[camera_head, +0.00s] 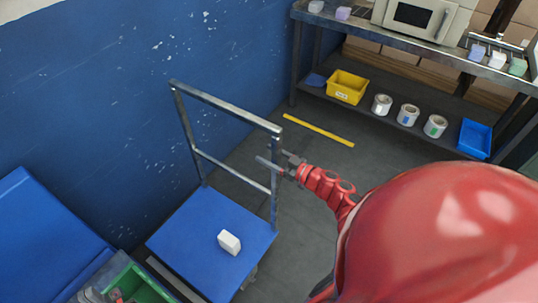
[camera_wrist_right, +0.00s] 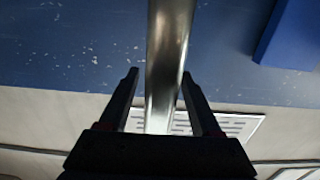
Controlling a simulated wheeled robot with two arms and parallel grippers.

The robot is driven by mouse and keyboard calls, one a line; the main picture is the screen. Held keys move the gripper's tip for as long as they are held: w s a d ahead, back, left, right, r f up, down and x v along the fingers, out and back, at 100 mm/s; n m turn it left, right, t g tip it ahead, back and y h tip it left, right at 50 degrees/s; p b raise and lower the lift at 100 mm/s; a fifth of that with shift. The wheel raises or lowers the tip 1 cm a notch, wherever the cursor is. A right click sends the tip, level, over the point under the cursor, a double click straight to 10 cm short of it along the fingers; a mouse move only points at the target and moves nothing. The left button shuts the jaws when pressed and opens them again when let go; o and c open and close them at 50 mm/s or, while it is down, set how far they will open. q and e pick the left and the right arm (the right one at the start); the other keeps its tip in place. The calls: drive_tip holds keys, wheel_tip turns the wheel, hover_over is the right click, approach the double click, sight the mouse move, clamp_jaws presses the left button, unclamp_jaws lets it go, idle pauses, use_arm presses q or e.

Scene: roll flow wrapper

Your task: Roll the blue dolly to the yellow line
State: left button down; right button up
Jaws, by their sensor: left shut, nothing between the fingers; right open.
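The blue dolly (camera_head: 195,250) stands on the floor by the blue wall, with a grey metal push handle (camera_head: 225,110) upright at its far end. A small white box (camera_head: 229,242) lies on its deck. The yellow line (camera_head: 318,130) is on the floor beyond the dolly, up and right of the handle. My right gripper (camera_head: 277,165) is at the handle's right upright. In the right wrist view the open fingers (camera_wrist_right: 163,100) stand either side of a metal bar (camera_wrist_right: 168,60), with gaps visible. I do not make out my left gripper.
A shelf unit (camera_head: 400,45) at the back holds a microwave (camera_head: 413,17), a yellow bin (camera_head: 347,87), white rolls (camera_head: 408,115) and a blue bin (camera_head: 474,138). A green crate (camera_head: 140,284) is at the lower left. Floor between dolly and line looks clear.

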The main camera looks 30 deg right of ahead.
clamp_jaws()
idle(1.3)
